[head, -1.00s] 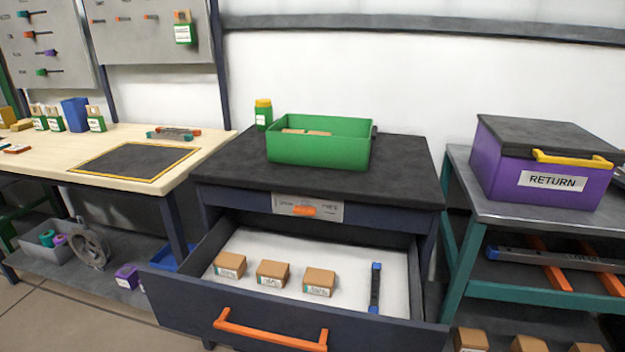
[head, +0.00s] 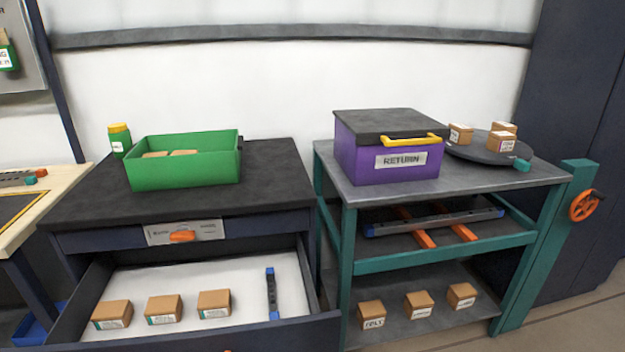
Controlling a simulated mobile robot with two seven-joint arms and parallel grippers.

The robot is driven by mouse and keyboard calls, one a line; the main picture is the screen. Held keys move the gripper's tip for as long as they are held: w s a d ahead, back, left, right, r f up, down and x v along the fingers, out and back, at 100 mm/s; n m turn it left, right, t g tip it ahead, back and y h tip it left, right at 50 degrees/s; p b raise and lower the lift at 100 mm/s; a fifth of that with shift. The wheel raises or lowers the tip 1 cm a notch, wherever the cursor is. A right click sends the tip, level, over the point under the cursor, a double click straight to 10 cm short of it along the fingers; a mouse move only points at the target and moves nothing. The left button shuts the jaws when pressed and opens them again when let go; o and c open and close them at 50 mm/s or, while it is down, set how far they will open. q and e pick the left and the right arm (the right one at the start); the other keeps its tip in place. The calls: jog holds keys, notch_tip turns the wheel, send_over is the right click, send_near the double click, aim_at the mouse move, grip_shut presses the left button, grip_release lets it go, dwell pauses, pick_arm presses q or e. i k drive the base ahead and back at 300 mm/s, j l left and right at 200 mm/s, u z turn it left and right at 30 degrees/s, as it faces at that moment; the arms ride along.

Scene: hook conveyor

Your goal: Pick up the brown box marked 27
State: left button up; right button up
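Several small brown boxes with white labels are in view, and I cannot read a 27 on any of them. Three sit in the open drawer: a left box (head: 112,314), a middle box (head: 163,309) and a right box (head: 214,303). Three more stand on the bottom shelf of the right-hand table: a left box (head: 371,315), a middle box (head: 419,304) and a right box (head: 462,296). Others stand on a dark round tray (head: 478,155) on top, including a left box (head: 460,134) and a front box (head: 500,142). Neither of my grippers is in view.
A purple RETURN bin (head: 360,162) with a dark lid stands on the grey table top (head: 345,190). A green bin (head: 185,172) sits on the dark cabinet top (head: 265,185). The open drawer (head: 250,337) juts forward. Floor (head: 560,325) shows clear at lower right.

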aim_at(165, 309)
jog(key=j+u, duration=0.1)
jog(key=u, duration=0.35)
jog(key=j+u, duration=0.15)
jog(key=u, duration=0.35)
